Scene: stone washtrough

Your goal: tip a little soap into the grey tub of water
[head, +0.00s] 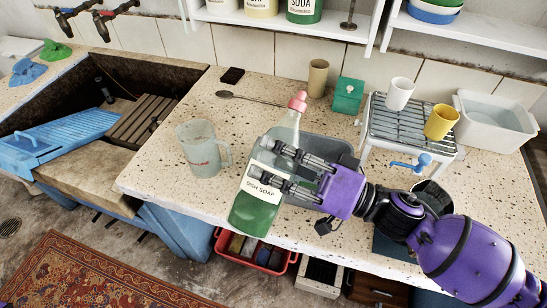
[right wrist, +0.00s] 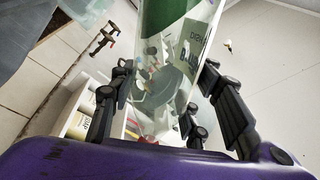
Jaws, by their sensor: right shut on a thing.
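The dish soap bottle (head: 256,212) is clear, with green soap in its lower part, a white label and a pink cap (head: 297,101). My right gripper (head: 268,168) is shut around its middle. The bottle leans with its cap to the right, and the cap seems to be on. In the right wrist view the bottle (right wrist: 165,70) lies between the fingers. The grey tub (head: 335,148) stands on the counter behind the bottle and gripper, which hide much of it, including any water inside. My left gripper is not in view.
A measuring jug (head: 203,150) stands left of the bottle. Behind are a brown cup (head: 317,78) and a green box (head: 348,95). A wire rack (head: 392,128) with two cups and a white basin (head: 497,120) stand right. The stone sink is at left.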

